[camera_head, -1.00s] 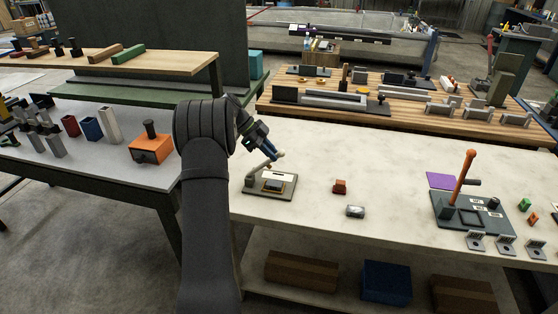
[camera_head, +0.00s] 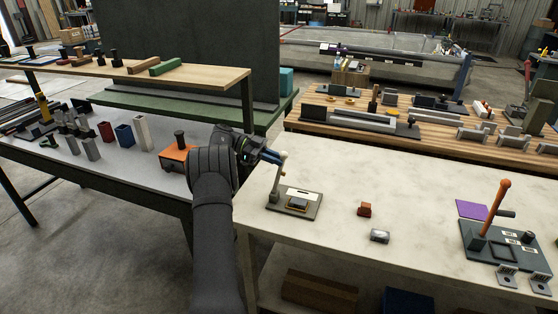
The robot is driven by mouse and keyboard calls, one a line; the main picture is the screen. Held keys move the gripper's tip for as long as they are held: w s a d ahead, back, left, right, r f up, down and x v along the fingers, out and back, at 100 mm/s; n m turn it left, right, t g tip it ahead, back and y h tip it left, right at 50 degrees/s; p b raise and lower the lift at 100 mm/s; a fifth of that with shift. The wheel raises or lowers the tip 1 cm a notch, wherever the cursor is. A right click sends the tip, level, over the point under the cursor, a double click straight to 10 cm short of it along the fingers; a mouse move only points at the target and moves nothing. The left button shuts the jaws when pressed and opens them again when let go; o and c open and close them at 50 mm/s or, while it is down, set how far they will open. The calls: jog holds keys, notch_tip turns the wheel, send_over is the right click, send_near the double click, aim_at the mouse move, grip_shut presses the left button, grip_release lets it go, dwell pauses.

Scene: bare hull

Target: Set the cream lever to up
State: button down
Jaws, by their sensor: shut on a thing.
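The cream lever (camera_head: 277,177) is a pale rod with a round knob, rising from a grey base plate (camera_head: 310,211) at the left end of the pale bench. It stands nearly upright, leaning slightly. My gripper (camera_head: 279,157) is at the top of the lever, shut on it just by the knob. The fingers are small in the picture and partly cover the lever's upper end. The base plate also carries a white label and a dark block with a yellowish edge.
A red-brown block (camera_head: 364,209) and a grey-white block (camera_head: 379,236) lie right of the base plate. An orange lever (camera_head: 490,212) on a dark panel stands farther right, beside a purple sheet (camera_head: 472,209). An orange box (camera_head: 174,158) is behind my arm.

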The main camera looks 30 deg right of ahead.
dwell(0.3)
jog(key=c, duration=1.4)
grip_release()
jog(key=shift+o, duration=0.2)
jog(key=shift+r, duration=0.1)
jog(key=shift+r, duration=0.3)
jog(key=r, duration=0.4)
jog(key=shift+s+d, duration=0.2)
jog(key=shift+s, duration=0.2)
jog(key=s+d+r, duration=0.5)
jog(key=s+r, duration=0.1)
jog(key=s, duration=0.3)
jog(key=shift+s+r, duration=0.15)
jog(key=shift+s, duration=0.05)
jog(key=shift+d, duration=0.1)
